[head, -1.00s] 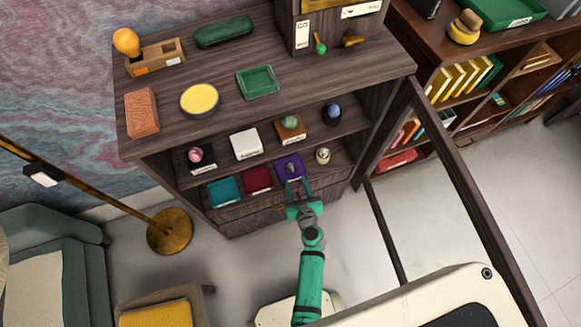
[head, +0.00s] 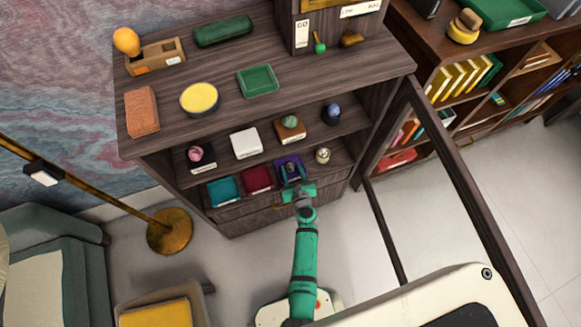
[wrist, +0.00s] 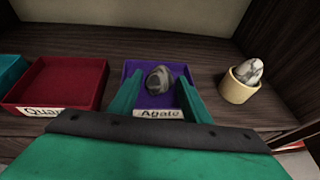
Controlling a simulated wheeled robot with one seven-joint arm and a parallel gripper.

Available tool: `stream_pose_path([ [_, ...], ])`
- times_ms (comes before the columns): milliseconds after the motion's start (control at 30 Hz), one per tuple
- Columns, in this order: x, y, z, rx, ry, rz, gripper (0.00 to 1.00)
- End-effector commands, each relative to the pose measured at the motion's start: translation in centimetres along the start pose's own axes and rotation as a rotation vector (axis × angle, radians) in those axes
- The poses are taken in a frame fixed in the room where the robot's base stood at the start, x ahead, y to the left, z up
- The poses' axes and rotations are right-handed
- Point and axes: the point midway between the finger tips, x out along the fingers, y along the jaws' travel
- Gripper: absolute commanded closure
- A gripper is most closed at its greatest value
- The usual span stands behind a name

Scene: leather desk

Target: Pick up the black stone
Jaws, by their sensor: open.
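A dark grey stone with a lighter banded patch (wrist: 159,80) lies in the purple tray (wrist: 131,70) labelled "Agate". In the head view the purple tray (head: 280,178) is on the lower shelf. My gripper (wrist: 158,92) is open, with one green finger on each side of the stone, reaching into the tray. Whether the fingers touch the stone cannot be told. In the head view my gripper (head: 291,175) is over the tray and partly hides the stone.
A red tray (wrist: 60,82) and a teal tray (wrist: 8,72) stand to the left. A cream cup (wrist: 238,88) holding a white veined stone (wrist: 248,71) stands close on the right.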

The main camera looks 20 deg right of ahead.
Motion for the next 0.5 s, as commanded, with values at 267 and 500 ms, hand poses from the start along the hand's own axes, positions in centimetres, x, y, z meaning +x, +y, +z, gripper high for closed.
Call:
stream_pose_path([
  [267, -0.03, -0.09, 0.05, 0.0, -0.001, -0.001, 0.9],
  [500, -0.07, -0.24, 0.09, 0.001, -0.001, -0.004, 0.9],
])
